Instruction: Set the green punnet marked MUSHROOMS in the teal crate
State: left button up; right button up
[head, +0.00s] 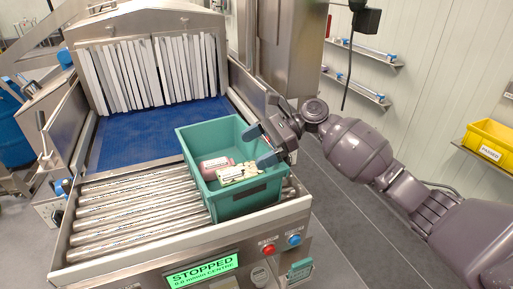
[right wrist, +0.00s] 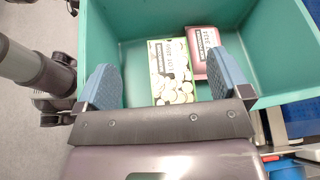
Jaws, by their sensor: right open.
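The teal crate (head: 243,203) stands on the steel rollers, and its walls surround the view from my right wrist (right wrist: 130,22). The green punnet with a mushroom picture (head: 237,174) lies inside the crate, toward its front; it also shows in the right wrist view (right wrist: 172,72), where its print is hard to read. My right gripper (head: 260,146) is open at the crate's right side, its fingers reaching over the rim. In the right wrist view the punnet appears between the open fingers (right wrist: 165,78), apart from both. My left gripper is not in view.
A pink punnet (head: 216,167) lies in the crate beside the green one. Behind is a blue belt (head: 150,130) leading to a tunnel with white strip curtains (head: 120,72). A front panel display (head: 203,270) reads STOPPED. A yellow bin (head: 490,140) sits on a shelf at right.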

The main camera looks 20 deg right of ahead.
jog(key=shift+r+b, duration=0.25)
jog(key=shift+b, duration=0.05)
jog(key=v, duration=1.2)
jog(key=shift+r+b, duration=0.3)
jog(key=shift+b, duration=0.05)
jog(key=shift+d, duration=0.1)
